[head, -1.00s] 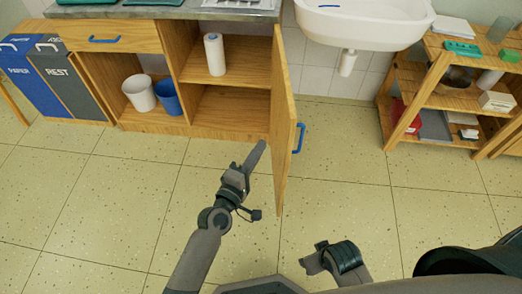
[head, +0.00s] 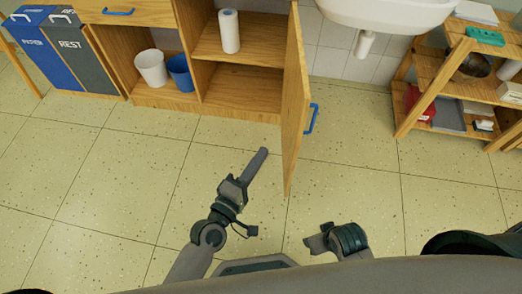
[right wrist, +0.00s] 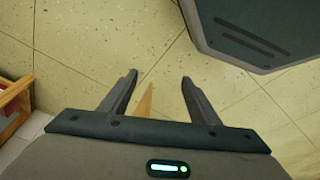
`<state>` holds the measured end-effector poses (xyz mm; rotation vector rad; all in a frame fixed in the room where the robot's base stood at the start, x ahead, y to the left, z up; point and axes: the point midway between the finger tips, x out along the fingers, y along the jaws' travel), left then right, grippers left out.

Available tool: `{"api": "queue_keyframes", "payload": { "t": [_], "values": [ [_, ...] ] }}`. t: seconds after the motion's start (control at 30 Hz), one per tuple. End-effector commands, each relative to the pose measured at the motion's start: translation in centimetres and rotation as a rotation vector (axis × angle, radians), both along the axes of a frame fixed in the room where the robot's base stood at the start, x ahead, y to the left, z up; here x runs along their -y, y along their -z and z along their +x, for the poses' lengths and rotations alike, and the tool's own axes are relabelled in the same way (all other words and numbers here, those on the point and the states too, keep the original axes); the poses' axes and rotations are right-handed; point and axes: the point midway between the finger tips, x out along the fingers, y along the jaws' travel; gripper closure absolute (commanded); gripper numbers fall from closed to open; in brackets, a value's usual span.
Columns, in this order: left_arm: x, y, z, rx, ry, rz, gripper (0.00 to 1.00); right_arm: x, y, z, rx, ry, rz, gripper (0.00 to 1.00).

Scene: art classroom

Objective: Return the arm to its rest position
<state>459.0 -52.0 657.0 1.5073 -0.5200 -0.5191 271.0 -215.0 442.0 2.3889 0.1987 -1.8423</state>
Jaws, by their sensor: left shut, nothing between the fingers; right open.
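My left arm comes up from the bottom of the head view. Its gripper (head: 259,160) is shut and empty, a slim dark finger shape over the floor, left of the open cabinet door (head: 297,95) and in front of the cabinet. A gap of floor shows between it and the door in the picture. My right gripper (right wrist: 159,76) is open in the right wrist view, with nothing held and the tiled floor beyond. A pale wooden tip shows between its fingers, apparently farther off. In the head view I see part of my right arm, but its fingers are not clear.
The open cabinet (head: 233,78) holds a paper roll (head: 229,31), a white bucket (head: 151,68) and a blue bucket (head: 180,73). Waste bins (head: 70,55) stand left, a sink (head: 385,12) and wooden shelf (head: 418,98) right. The tiled floor in front is clear.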

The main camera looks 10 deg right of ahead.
Motion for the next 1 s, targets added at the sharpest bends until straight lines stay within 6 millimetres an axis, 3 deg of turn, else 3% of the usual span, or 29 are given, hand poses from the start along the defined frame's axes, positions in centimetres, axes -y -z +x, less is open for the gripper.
{"api": "queue_keyframes", "payload": {
  "t": [0.53,0.67,0.77,0.87,1.0],
  "values": [
    [0.0,0.1,0.0,-0.001,0.0,0.002,1.0,-0.1,0.4,-0.4,-0.011,0.0,0.001,0.44],
    [-0.3,0.9,0.1,-0.001,-0.004,0.04,1.0,-0.2,0.7,-0.1,-0.005,-0.001,0.002,0.44],
    [-1.1,2.7,0.2,0.002,-0.012,0.128,1.0,-0.3,1.3,0.3,0.005,-0.002,0.006,0.44],
    [-2.5,5.9,0.1,0.004,-0.017,0.276,1.0,-0.6,2.4,0.7,0.022,-0.004,0.01,0.44],
    [-5.8,12.3,-0.9,-0.006,0.0,0.562,1.0,-1.1,4.6,1.5,0.059,-0.008,0.021,0.44]
  ]
}}
